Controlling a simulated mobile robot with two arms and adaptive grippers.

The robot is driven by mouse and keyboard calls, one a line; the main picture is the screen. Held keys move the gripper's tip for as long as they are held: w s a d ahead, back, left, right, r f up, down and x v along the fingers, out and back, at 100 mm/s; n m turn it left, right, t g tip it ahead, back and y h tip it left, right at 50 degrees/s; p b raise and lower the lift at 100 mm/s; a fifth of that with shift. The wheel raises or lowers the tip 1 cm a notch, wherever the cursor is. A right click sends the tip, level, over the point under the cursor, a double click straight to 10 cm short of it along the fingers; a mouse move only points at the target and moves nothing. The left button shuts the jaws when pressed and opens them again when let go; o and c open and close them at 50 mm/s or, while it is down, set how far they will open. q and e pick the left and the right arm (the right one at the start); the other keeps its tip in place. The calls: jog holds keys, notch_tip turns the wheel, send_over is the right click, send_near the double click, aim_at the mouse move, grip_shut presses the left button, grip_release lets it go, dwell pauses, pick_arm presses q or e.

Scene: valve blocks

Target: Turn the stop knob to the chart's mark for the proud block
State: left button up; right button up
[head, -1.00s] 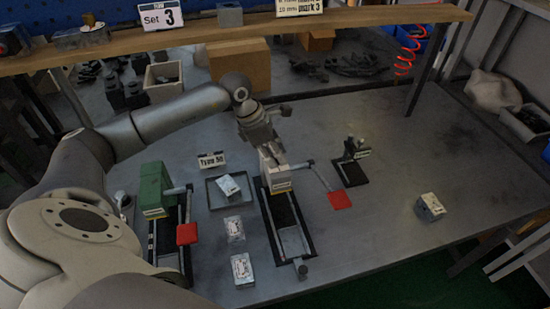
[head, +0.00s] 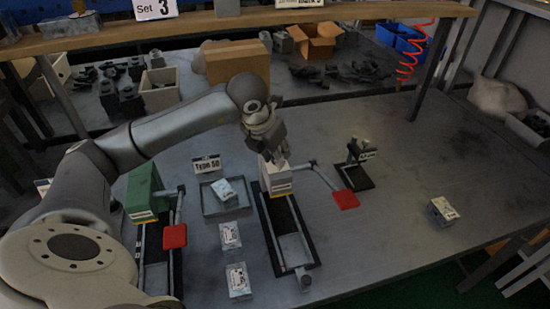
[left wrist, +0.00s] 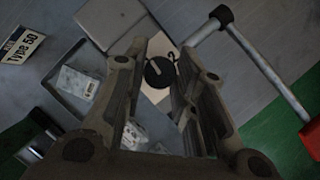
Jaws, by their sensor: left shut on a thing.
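The stop knob (left wrist: 158,72) is a round black dial with a light pointer bar, on a pale face with a "2" beside it. It is on top of the pale machine block (head: 277,183), which has a yellow label. My left gripper (head: 277,163) points down over this block, its fingers (left wrist: 157,82) on either side of the knob and shut on it. The chart card (head: 300,3) on the shelf is cut off at the top, its writing partly lost. Small printed blocks lie in the tray (head: 208,210) and below it (head: 230,237). I cannot tell which is proud. My right gripper is out of view.
A green machine block (head: 143,192) with a red pad stands left. A red lever pad (head: 345,200) and black stand (head: 362,172) are right of the pale block. Another printed block (head: 442,211) lies farther right. A "Type 50" card (head: 206,164) stands behind the tray.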

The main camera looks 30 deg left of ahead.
pick_arm(q)
jog(key=shift+w+r+n+y+b, duration=0.1)
jog(key=shift+n+y+b, duration=0.2)
jog(key=shift+n, duration=0.2)
jog(key=o, duration=1)
jog(key=v, duration=1.2)
